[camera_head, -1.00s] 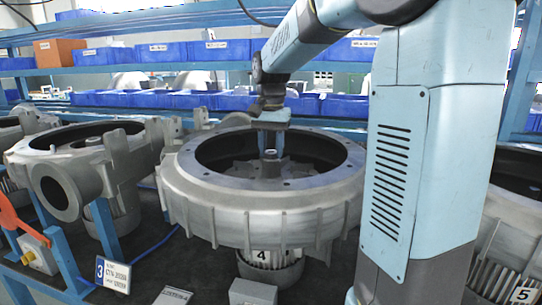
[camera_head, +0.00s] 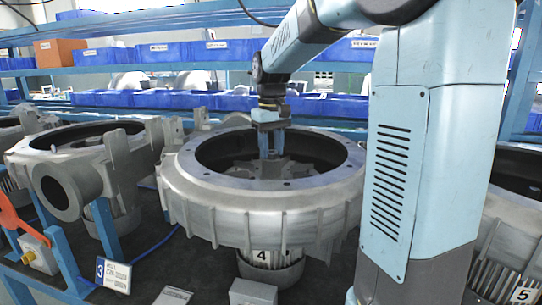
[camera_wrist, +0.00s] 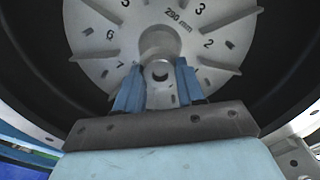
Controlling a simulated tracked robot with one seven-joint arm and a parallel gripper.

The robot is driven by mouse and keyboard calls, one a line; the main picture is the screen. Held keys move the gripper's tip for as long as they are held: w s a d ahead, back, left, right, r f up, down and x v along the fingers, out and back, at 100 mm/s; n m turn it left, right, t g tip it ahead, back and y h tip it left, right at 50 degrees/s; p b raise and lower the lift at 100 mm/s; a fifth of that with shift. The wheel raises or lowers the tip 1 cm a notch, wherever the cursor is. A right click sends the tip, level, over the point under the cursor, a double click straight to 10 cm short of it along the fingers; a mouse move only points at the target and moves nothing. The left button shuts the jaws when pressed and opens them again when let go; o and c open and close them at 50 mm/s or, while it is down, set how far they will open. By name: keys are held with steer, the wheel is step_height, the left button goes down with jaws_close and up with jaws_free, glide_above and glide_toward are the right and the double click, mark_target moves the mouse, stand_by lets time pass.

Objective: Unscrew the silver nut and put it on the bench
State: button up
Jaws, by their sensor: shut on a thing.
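My gripper (camera_head: 270,157) points straight down into the round opening of the blower housing (camera_head: 265,208) labelled 4. In the wrist view its two blue fingers (camera_wrist: 159,68) stand on either side of the silver nut (camera_wrist: 160,73) at the hub and are shut on it. In the head view the fingers hide the nut.
A similar blower (camera_head: 80,145) stands at the left, behind a sign with a 3 (camera_head: 112,274). Another, marked 5, is partly hidden at the right. The dark bench (camera_head: 150,275) has a small grey box (camera_head: 253,292) at the front. Shelves with blue bins stand behind.

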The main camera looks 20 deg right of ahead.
steer(key=n, duration=0.7)
steer(key=shift+n, duration=0.4)
steer(key=n, duration=0.8)
steer(key=o, duration=0.8)
steer(key=shift+c, duration=0.2)
